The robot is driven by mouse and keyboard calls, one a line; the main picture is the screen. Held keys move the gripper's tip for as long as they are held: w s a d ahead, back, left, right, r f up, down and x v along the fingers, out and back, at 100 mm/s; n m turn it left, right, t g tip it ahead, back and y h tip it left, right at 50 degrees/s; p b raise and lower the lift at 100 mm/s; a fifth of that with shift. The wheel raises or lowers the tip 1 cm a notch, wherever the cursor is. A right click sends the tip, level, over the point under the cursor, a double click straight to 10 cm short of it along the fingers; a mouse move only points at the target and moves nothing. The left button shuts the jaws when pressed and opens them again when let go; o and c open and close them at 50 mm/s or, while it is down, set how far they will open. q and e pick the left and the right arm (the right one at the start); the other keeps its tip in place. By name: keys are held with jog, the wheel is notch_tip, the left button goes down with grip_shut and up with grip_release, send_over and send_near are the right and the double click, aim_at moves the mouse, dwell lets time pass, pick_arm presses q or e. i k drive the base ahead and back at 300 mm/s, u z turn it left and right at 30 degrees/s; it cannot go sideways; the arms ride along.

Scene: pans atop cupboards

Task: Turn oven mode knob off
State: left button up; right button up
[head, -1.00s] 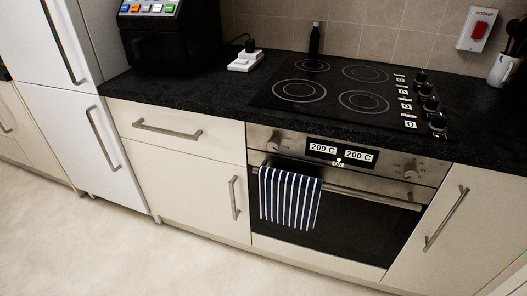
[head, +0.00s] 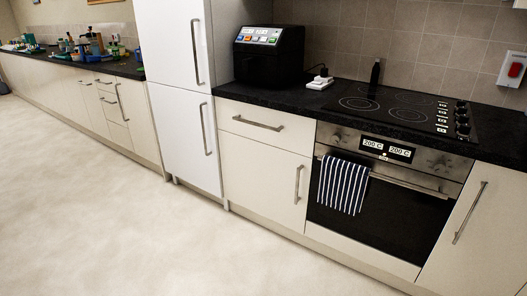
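The built-in oven (head: 385,225) stands under the black counter at the right of the head view. Its steel control panel (head: 408,153) has a dark display reading "200 C" twice. One knob (head: 336,139) sits left of the display. Another knob (head: 437,165) sits right of it; I cannot tell which of them is the mode knob, and their settings are too small to read. A small light glows under the display. A blue-and-white striped towel (head: 343,186) hangs on the oven door handle. Neither of my grippers is in view.
A black hob (head: 400,107) with several knobs (head: 462,118) at its right lies above the oven. A white fridge (head: 184,132), a black appliance (head: 268,57) and cream cupboards (head: 262,177) stand to the left. The pale floor (head: 130,235) in front is clear.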

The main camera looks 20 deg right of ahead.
aim_at(335, 138)
jog(key=u, duration=0.65)
jog(key=i, duration=0.95)
jog(key=z, duration=0.4)
jog(key=i, duration=1.15)
jog(key=z, duration=1)
